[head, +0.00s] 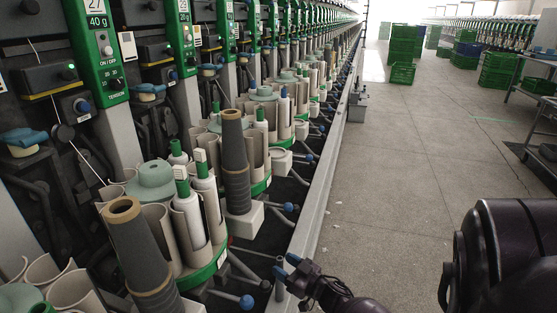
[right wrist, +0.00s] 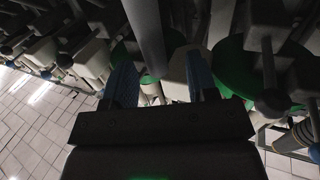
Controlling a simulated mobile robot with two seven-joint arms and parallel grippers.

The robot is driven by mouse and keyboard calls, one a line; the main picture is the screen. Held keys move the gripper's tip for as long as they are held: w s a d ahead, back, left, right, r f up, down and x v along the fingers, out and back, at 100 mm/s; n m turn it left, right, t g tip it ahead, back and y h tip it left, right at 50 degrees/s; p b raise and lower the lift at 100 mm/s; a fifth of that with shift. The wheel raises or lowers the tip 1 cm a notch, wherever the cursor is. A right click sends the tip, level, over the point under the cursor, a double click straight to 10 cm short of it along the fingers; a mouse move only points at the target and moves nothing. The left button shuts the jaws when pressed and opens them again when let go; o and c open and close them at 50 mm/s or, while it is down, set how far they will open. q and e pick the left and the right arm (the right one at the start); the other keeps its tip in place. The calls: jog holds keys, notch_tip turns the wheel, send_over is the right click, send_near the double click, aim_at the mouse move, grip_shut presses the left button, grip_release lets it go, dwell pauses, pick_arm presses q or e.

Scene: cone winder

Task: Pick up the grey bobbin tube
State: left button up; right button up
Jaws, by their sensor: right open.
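Two dark grey bobbin tubes show in the head view. The nearer tube (head: 140,250), with a brown top rim, leans slightly at the lower left. The farther tube (head: 235,160) stands on a white block beside the round bobbin magazine. I cannot tell which one the task means. My right gripper (head: 287,268) is low by the machine's front rail, right of both tubes and apart from them. In the right wrist view its blue fingers (right wrist: 162,85) are spread with nothing held. A grey cylinder (right wrist: 148,35) shows beyond them; I cannot tell what it is. My left gripper is out of view.
White bobbins with green tips (head: 187,215) stand in cream magazine cups between the tubes. Blue-knobbed levers (head: 246,301) stick out near my right gripper. A long metal rail (head: 318,190) edges the machine. The aisle floor (head: 400,170) is clear; green crates (head: 403,45) stand far back.

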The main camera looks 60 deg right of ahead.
jog(key=w, duration=0.1)
jog(key=w+b, duration=0.1)
jog(key=w, duration=0.1)
jog(key=shift+w+d+f, duration=0.1)
jog(key=shift+w+d, duration=0.15)
jog(key=shift+d, duration=0.1)
jog(key=shift+w, duration=0.4)
grip_shut()
